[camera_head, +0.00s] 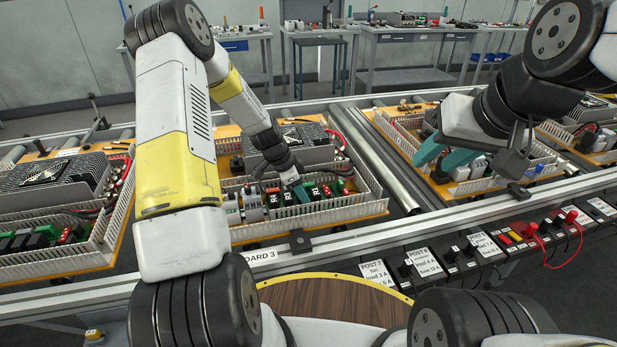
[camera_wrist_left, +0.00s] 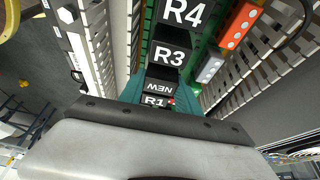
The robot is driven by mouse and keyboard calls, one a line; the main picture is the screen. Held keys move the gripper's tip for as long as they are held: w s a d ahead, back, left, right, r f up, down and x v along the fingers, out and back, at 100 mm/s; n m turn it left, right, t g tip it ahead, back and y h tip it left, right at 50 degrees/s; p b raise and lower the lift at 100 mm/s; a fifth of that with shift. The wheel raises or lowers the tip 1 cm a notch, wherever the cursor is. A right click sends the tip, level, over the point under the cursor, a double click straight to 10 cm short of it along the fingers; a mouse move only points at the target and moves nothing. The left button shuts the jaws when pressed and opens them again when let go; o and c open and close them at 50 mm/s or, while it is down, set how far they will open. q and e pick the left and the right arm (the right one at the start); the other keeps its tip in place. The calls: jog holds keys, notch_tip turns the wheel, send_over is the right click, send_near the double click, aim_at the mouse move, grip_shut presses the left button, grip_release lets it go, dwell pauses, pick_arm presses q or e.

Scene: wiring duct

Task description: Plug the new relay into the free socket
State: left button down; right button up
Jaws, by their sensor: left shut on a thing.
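The new relay (camera_wrist_left: 160,86), a dark block labelled NEW with its letters upside down, sits between the teal fingers of my left gripper (camera_wrist_left: 158,94) in the left wrist view. The gripper is shut on it. The relay is in the row between relay R3 (camera_wrist_left: 168,55) and a label R1 (camera_wrist_left: 153,100). Its underside and the socket beneath are hidden, so I cannot tell how deep it sits. In the head view my left gripper (camera_head: 292,182) is down at the relay row on board 3. My right gripper (camera_head: 443,158) is open, teal fingers apart, over the board to the right.
Relay R4 (camera_wrist_left: 181,12) stands beyond R3. An orange terminal block (camera_wrist_left: 238,25) and slotted duct walls (camera_wrist_left: 272,62) flank the row. Labelled test posts (camera_head: 425,262) with a red lead line the front rail at the right. A round wooden table (camera_head: 330,308) is in front.

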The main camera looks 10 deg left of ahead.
pick_arm(q)
jog(key=shift+f, duration=0.3)
jog(key=c, duration=1.1)
grip_release()
jog(key=shift+o, duration=0.2)
jog(key=shift+r, duration=0.15)
jog(key=shift+r, duration=2.35)
jog(key=o, duration=0.6)
